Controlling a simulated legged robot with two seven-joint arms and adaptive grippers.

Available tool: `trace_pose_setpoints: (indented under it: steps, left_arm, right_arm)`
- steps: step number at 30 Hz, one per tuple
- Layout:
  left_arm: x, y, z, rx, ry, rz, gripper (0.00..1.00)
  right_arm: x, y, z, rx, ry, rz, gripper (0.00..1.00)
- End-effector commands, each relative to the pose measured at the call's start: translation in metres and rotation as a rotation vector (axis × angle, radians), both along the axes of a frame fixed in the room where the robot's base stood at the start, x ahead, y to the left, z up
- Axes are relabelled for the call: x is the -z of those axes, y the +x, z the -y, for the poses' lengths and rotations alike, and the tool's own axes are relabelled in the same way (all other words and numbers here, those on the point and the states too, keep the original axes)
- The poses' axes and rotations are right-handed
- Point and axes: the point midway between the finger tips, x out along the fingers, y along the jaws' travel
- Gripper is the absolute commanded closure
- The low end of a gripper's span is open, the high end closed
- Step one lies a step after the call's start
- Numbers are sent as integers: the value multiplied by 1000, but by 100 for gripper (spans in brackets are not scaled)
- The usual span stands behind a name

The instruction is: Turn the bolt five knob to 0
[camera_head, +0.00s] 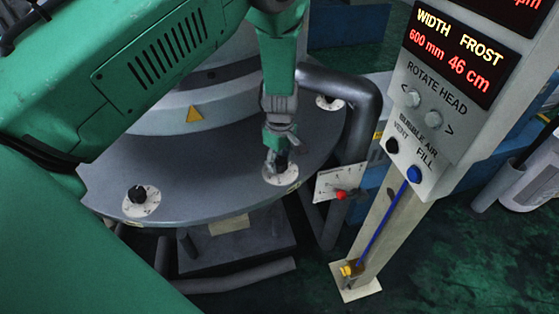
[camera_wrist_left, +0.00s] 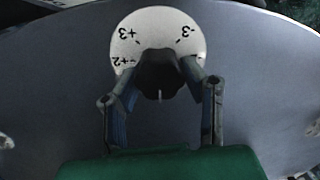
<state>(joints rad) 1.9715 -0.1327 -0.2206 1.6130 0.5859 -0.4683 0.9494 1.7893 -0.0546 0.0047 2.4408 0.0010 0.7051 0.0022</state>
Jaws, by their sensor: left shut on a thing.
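My left gripper (camera_head: 277,162) reaches down onto a black knob on a round white dial (camera_head: 281,176) near the front edge of the grey ring. In the left wrist view the fingers of my left gripper (camera_wrist_left: 161,88) are shut around the black knob (camera_wrist_left: 158,72). The white dial (camera_wrist_left: 158,18) behind it shows the marks +3, +2 and -3; its other marks are hidden by the knob and fingers. A light pointer line shows on the knob's lower side. I cannot read a bolt number. My right gripper is not in view.
Another black knob (camera_head: 137,194) on a white dial sits at the ring's left, and one more dial (camera_head: 329,103) is at the back right. A control post (camera_head: 447,110) with buttons and red displays stands at right. A small white plate with a red knob (camera_head: 341,195) is close beside the ring.

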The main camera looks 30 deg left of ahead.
Motion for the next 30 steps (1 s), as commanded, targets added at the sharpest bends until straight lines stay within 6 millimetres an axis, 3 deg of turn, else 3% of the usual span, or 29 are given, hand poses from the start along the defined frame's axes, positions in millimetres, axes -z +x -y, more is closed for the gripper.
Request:
trace_pose_setpoints:
  steps: [10,11,12,23,30]
  left_arm:
    - [-3,5,0,-1,2,12,91]
    - [-3,5,0,-1,2,12,55]
    - [-3,5,0,-1,2,12,42]
    - [-4,2,0,0,0,5,42]
    - [-40,4,0,1,2,8,42]
  right_arm:
    - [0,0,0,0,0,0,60]
    - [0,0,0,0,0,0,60]
    - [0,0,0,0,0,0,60]
    - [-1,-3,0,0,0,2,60]
    - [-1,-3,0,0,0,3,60]
